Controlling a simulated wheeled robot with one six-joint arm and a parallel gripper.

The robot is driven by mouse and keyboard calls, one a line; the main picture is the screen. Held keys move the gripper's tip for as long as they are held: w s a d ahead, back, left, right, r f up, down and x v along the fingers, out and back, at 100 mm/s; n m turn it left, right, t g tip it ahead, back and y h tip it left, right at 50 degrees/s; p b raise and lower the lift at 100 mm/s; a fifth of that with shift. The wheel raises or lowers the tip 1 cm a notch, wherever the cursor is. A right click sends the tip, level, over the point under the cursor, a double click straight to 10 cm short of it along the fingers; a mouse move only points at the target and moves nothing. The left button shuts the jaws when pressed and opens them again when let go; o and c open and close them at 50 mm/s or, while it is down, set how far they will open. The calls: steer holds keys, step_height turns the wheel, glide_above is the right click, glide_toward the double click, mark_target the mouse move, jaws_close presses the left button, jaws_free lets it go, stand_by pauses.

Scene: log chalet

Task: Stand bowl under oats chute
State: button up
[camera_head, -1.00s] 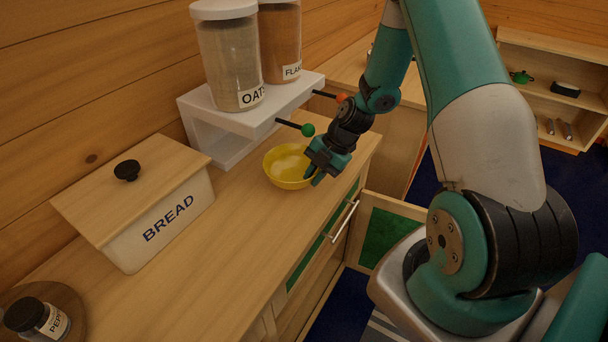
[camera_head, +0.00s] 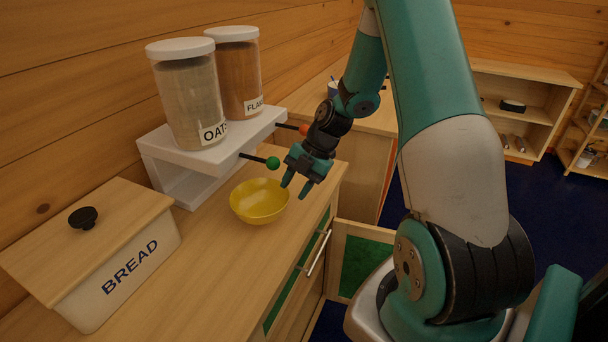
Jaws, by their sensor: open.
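The yellow bowl (camera_head: 259,203) stands upright and empty on the wooden counter, in front of the white dispenser stand (camera_head: 190,172). The clear oats canister (camera_head: 190,98), labelled OATS, sits on that stand, with a black lever ending in a green knob (camera_head: 272,163) pointing towards the bowl. The chute outlet itself is hidden. My gripper (camera_head: 296,192) is open and empty, pointing down just right of the bowl, with its fingertips apart from the rim as far as I can tell.
A flakes canister (camera_head: 238,75) stands beside the oats, with an orange-knobbed lever (camera_head: 303,129). A bread box (camera_head: 95,255) occupies the counter at left. A green-panelled cabinet door (camera_head: 358,258) stands open below the counter. The counter in front of the bowl is clear.

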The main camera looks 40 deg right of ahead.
steer(key=v, duration=0.5)
steer(key=shift+d+r+b, duration=0.1)
steer(key=shift+b, duration=0.2)
